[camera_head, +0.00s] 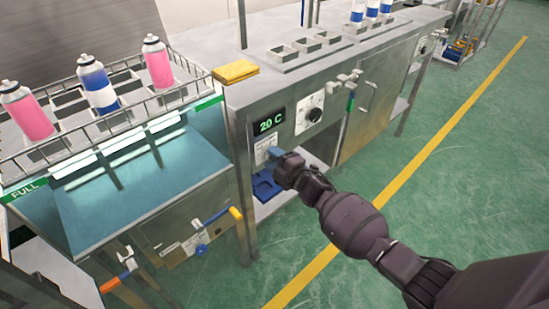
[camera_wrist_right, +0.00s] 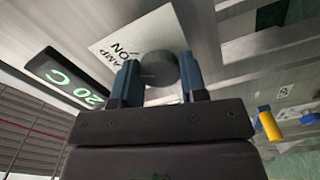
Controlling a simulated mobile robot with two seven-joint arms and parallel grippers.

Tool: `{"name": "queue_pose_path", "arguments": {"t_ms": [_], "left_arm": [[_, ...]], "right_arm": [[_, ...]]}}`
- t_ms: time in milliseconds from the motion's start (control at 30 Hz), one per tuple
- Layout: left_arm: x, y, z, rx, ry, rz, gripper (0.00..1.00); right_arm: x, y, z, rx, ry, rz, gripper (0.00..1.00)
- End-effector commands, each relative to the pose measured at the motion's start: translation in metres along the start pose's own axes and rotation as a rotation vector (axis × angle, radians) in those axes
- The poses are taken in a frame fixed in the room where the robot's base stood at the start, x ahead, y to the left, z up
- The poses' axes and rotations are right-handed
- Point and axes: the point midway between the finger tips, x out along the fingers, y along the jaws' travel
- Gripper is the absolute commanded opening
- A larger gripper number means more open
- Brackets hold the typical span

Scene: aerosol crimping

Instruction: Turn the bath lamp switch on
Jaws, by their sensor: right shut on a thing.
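The lamp switch is a dark grey round knob (camera_wrist_right: 159,68) on a white plate (camera_wrist_right: 148,32) marked "LAMP" and "ON", seen upside down in the right wrist view. My right gripper (camera_wrist_right: 158,76) has its two blue fingers on either side of the knob and is shut on it. In the head view my right gripper (camera_head: 271,155) reaches the steel front panel just below the green "20 C" display (camera_head: 269,122). There the gripper hides the knob, and part of the white plate (camera_head: 264,148) shows. The knob's exact angle cannot be told. My left gripper is not in view.
A black dial (camera_head: 314,114) sits right of the display. A wire rack (camera_head: 186,78) with pink and blue cans stands left. A yellow block (camera_head: 236,71) lies on the bench corner. The green floor is open at right.

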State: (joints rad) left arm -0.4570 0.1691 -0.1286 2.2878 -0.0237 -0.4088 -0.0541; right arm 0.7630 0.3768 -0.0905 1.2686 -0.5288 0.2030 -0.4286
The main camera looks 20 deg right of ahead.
Motion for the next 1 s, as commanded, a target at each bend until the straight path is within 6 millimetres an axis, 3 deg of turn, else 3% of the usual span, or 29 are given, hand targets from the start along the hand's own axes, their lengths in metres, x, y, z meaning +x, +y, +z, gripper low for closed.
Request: {"name": "queue_pose_path", "arguments": {"t_ms": [600,633,767,1000], "left_arm": [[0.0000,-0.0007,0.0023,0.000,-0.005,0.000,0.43],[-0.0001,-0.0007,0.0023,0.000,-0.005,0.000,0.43],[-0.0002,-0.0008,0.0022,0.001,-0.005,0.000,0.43],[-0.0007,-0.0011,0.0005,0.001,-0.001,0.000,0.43]], "right_arm": [[-0.0002,-0.0006,-0.0002,0.043,0.000,0.000,0.16],[-0.0002,-0.0005,-0.0002,0.043,0.000,0.000,0.44],[-0.0002,-0.0005,-0.0001,0.042,0.000,0.000,0.64],[-0.0001,-0.0002,-0.0001,0.040,0.000,0.000,0.65]]}}
